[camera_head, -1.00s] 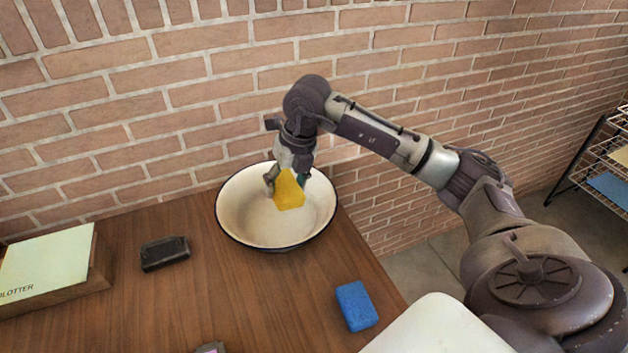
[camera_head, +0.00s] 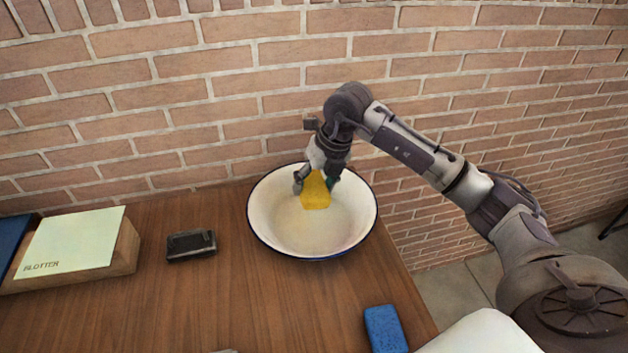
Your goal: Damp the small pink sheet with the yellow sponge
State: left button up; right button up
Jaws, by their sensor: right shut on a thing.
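The yellow sponge (camera_head: 315,192) is held in my right gripper (camera_head: 317,184), which is shut on it. The gripper points down over a white basin (camera_head: 262,222) with a dark rim. The sponge hangs inside the basin's outline; I cannot tell whether it touches the bottom. The small pink sheet is not visible. My left gripper is not in view.
The basin stands at the back of the wooden table (camera_head: 210,310), near the brick wall. A blue sponge (camera_head: 385,328) lies at the front right. A dark block (camera_head: 191,245) lies left of the basin. A wooden block with a pale sheet marked BLOTTER (camera_head: 75,243) is at the far left.

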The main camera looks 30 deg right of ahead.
aim_at(311, 183)
notch_tip(311, 183, down, 2)
jog(key=shift+f+b, duration=0.1)
jog(key=shift+b, duration=0.5)
jog(key=shift+f+b, duration=1.35)
jog(key=shift+f, duration=0.45)
jog(key=shift+r+p, duration=2.2)
jog(key=shift+r, duration=1)
jog(key=shift+r+p, duration=0.75)
jog(key=shift+r, duration=0.45)
jog(key=shift+r+p, duration=1.3)
jog(key=shift+r, duration=0.65)
